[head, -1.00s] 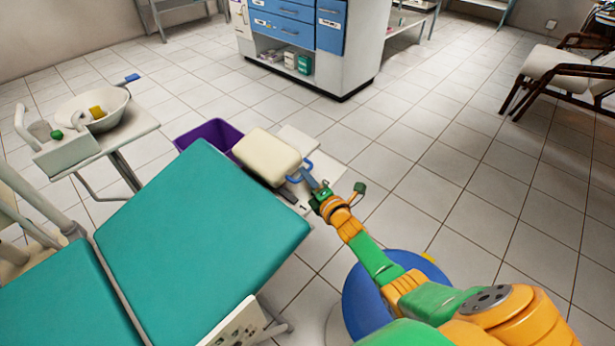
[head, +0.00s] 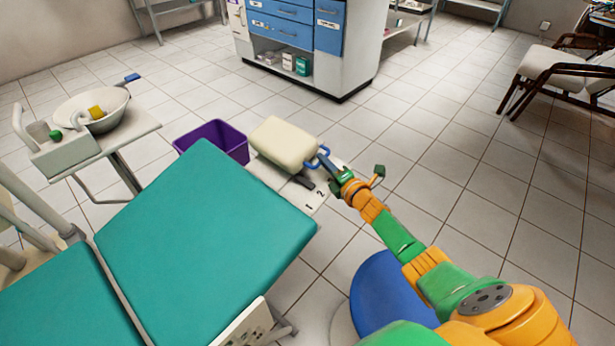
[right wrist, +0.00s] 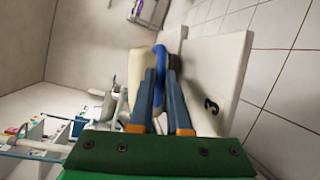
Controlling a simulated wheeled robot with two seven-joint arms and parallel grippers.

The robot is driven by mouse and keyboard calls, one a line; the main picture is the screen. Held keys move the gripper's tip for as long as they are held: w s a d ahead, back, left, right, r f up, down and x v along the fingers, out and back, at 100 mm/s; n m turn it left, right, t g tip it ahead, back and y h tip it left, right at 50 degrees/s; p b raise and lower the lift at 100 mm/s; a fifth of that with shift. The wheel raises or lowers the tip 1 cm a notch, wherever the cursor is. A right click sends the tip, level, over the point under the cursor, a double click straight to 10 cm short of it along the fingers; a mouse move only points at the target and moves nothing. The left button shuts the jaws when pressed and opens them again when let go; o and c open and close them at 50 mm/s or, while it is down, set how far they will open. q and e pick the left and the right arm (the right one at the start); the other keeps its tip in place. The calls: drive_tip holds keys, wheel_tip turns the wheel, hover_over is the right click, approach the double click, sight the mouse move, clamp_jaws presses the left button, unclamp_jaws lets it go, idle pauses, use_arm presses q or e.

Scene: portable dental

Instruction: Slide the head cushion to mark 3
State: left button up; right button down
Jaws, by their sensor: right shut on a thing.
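The head cushion (head: 284,143), a cream padded block, lies over a pale board (head: 318,202) beyond the teal chair's far end. It has a blue loop handle (head: 322,158) on its right side. My right gripper (head: 326,163) is shut on that handle. In the right wrist view, my right gripper (right wrist: 160,78) has its fingers around the blue handle (right wrist: 160,58), with the cushion (right wrist: 135,75) at left. A mark 3 (right wrist: 211,105) shows in the right wrist view. My left gripper is not in view.
The teal dental chair (head: 200,240) fills the lower left. A purple bin (head: 215,139) stands left of the cushion. A basin stand (head: 92,120) is at the left, a blue-and-white cabinet (head: 300,40) at the back.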

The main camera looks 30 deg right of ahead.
drive_tip(key=d, duration=0.1)
drive_tip(key=w+d+b, duration=0.1)
drive_tip(key=d, duration=0.1)
drive_tip(key=d+r+b, duration=0.1)
drive_tip(key=shift+w+d, duration=0.3)
drive_tip(key=shift+d, duration=0.05)
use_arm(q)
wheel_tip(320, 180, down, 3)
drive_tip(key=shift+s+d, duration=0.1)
use_arm(e)
drive_tip(key=shift+r, duration=0.35)
drive_tip(key=c, duration=0.9)
unclamp_jaws()
drive_tip(key=shift+w+d+f, duration=0.1)
drive_tip(key=shift+d+f, duration=0.05)
use_arm(q)
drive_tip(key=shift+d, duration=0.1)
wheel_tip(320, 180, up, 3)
drive_tip(key=p, duration=0.3)
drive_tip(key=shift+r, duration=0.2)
use_arm(e)
drive_tip(key=s, duration=0.4)
drive_tip(key=s+r, duration=0.1)
drive_tip(key=s, duration=0.2)
drive_tip(key=shift+s+f, duration=0.1)
